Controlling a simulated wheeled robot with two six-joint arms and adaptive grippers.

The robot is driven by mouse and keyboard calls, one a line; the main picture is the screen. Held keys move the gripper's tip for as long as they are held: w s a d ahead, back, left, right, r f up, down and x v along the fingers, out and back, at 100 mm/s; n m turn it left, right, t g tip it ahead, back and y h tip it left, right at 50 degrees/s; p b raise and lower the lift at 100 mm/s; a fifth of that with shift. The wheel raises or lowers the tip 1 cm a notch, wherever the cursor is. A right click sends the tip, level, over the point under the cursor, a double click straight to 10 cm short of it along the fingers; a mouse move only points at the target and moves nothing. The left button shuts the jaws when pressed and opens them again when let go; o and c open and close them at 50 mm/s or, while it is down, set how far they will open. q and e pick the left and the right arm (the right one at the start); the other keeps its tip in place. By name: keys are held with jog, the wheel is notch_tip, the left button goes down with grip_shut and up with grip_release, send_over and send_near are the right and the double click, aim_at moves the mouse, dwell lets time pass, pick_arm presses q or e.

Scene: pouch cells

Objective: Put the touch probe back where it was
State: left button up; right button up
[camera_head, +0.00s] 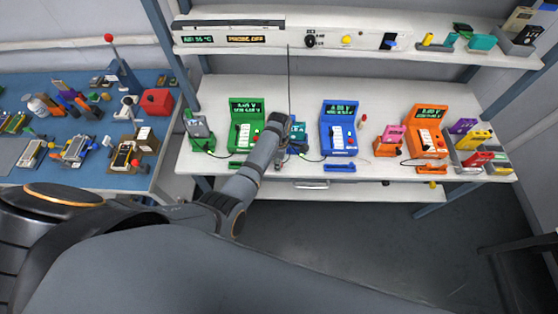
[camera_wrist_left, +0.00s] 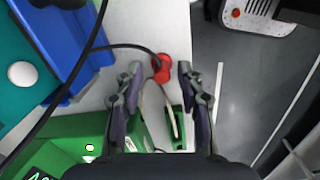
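A red probe (camera_wrist_left: 161,68) with a black cable lies over the white bench near its front edge in the left wrist view. My left gripper (camera_wrist_left: 160,80) is open, with one finger on each side of the red part and visible gaps to both. A green rest (camera_wrist_left: 175,122) is between the fingers, nearer the palm. Pale thin strips show by it; I cannot tell whether they belong to the probe. In the head view my left arm reaches between the green tester (camera_head: 243,125) and blue tester (camera_head: 339,128) and hides the gripper. My right gripper is not in view.
A teal fixture (camera_head: 297,136) in a blue tray (camera_wrist_left: 75,68) stands beside the gripper. An orange tester (camera_head: 427,130) and coloured pouch cells are further right. A shelf (camera_head: 350,22) overhangs the bench. A blue-topped table (camera_head: 60,140) with many items is at left.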

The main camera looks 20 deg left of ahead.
pick_arm(q)
notch_tip(320, 180, up, 6)
jog(key=p, duration=0.5)
jog(key=shift+r+p, duration=0.15)
jog(key=shift+p, duration=0.25)
notch_tip(320, 180, up, 6)
jog(key=shift+f, duration=0.25)
jog(key=shift+a, duration=0.1)
